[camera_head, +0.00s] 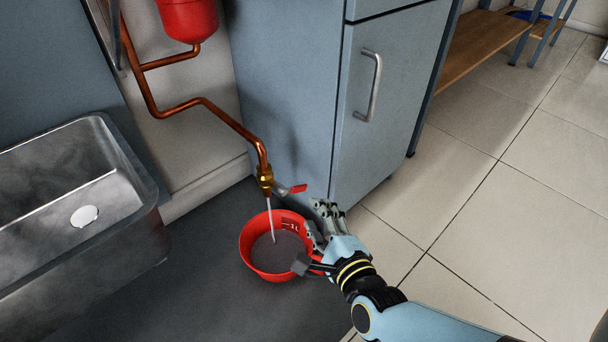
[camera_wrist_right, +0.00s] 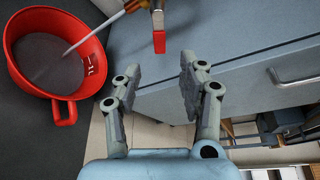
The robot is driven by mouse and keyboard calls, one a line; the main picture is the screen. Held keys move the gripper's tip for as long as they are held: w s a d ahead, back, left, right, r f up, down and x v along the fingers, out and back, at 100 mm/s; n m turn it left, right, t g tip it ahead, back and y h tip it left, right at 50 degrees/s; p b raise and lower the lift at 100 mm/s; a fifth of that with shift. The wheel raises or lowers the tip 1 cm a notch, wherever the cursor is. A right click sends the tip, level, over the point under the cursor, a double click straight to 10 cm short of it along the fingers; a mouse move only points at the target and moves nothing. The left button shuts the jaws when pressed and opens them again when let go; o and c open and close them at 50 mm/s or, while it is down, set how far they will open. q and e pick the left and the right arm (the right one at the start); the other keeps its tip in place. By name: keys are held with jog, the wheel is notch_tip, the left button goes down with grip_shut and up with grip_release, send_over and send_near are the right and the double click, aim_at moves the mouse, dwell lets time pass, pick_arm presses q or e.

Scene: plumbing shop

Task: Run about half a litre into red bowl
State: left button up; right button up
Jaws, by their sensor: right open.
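The red bowl (camera_head: 247,253) stands upright on the dark floor mat below the brass tap (camera_head: 265,180). A pale stream (camera_head: 270,218) runs from the tap's spout into the bowl, where grey liquid (camera_head: 277,250) shows; its depth is hard to tell. The tap's red lever (camera_head: 298,189) points to the right. My right gripper (camera_head: 311,238) is open and empty at the bowl's right side, partly hiding its rim. In the right wrist view, the red lever (camera_wrist_right: 159,41) lies just beyond the gap between the fingertips (camera_wrist_right: 160,70), and the bowl (camera_wrist_right: 65,96) with its handle is at left.
A grey-blue cabinet (camera_head: 290,95) with a bar handle (camera_head: 370,88) stands right behind the tap. Copper pipe (camera_head: 215,108) runs down to the tap from a red tank (camera_head: 189,18). A steel sink (camera_head: 140,185) is at left. Tiled floor (camera_head: 480,220) is clear at right.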

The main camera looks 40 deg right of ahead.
aim_at(299, 190)
jog(key=x, duration=0.2)
jog(key=b+x, duration=0.2)
jog(key=x, duration=0.1)
jog(key=shift+w+f, duration=0.3)
jog(key=shift+f, duration=0.05)
jog(key=b+x, duration=0.1)
jog(key=x, duration=0.2)
jog(key=shift+w+d, duration=0.15)
jog(key=shift+w, duration=0.2)
jog(key=shift+w+d, duration=0.15)
jog(key=shift+w, duration=0.4)
pick_arm(q)
jog(key=t, duration=0.3)
jog(key=f+t, duration=0.1)
jog(key=shift+s+d, duration=0.35)
jog(key=shift+s, duration=0.05)
pick_arm(e)
grip_shut()
